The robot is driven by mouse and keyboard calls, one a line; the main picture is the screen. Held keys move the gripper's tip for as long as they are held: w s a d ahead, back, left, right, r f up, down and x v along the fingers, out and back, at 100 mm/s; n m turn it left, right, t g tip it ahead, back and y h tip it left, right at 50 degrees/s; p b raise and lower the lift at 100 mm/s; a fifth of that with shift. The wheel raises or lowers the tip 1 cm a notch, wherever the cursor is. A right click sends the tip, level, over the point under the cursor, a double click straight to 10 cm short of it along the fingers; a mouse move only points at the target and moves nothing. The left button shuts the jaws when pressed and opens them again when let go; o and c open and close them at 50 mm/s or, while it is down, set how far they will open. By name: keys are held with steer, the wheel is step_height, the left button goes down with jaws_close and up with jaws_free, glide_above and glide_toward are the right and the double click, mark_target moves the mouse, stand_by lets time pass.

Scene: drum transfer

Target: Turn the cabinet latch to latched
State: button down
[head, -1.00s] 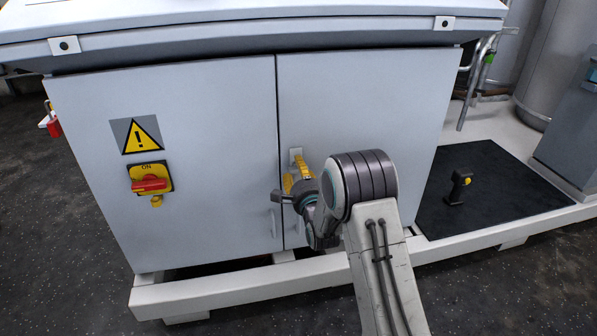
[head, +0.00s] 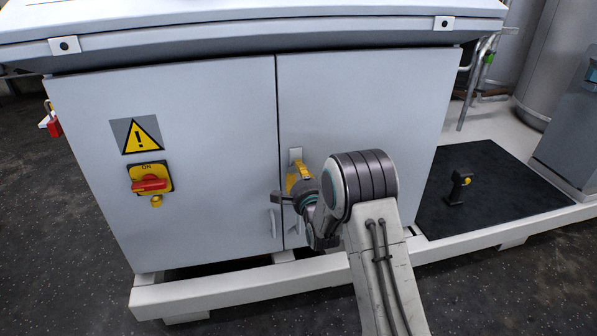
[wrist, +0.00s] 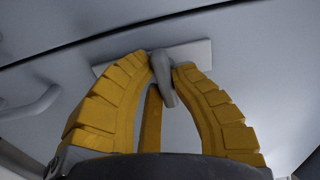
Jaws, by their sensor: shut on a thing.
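The cabinet latch is a grey lever (wrist: 163,78) on a pale backing plate (wrist: 197,52) in the wrist view. In the head view, the plate (head: 295,154) shows on the right door beside the door seam; my gripper covers most of the lever. My gripper (wrist: 161,68) has ribbed yellow fingers, one on each side of the lever, shut on it near the plate. The lever's free end points down and slightly right between the fingers in the wrist view. In the head view, my gripper (head: 299,172) is at the right door, partly behind my wrist.
The left door has a warning sign (head: 142,135), a red and yellow switch (head: 150,180) and a grey door handle (head: 273,223). A white base rail (head: 215,288) runs along the cabinet's foot. A dark mat (head: 490,185) with a small black tool (head: 458,187) lies to the right.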

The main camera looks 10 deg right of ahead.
steer(key=n, duration=0.4)
steer(key=shift+d+r, duration=0.1)
steer(key=n, duration=0.4)
steer(key=shift+r+n, duration=0.1)
steer(key=shift+n, duration=0.3)
steer(key=n, duration=0.4)
steer(key=shift+r, duration=0.1)
steer(key=shift+r+n, duration=0.1)
steer(key=shift+n, duration=2.4)
steer(key=c, duration=1.1)
jaws_free()
steer(key=shift+w, duration=0.1)
steer(key=shift+c, duration=0.2)
steer(key=shift+o, duration=0.4)
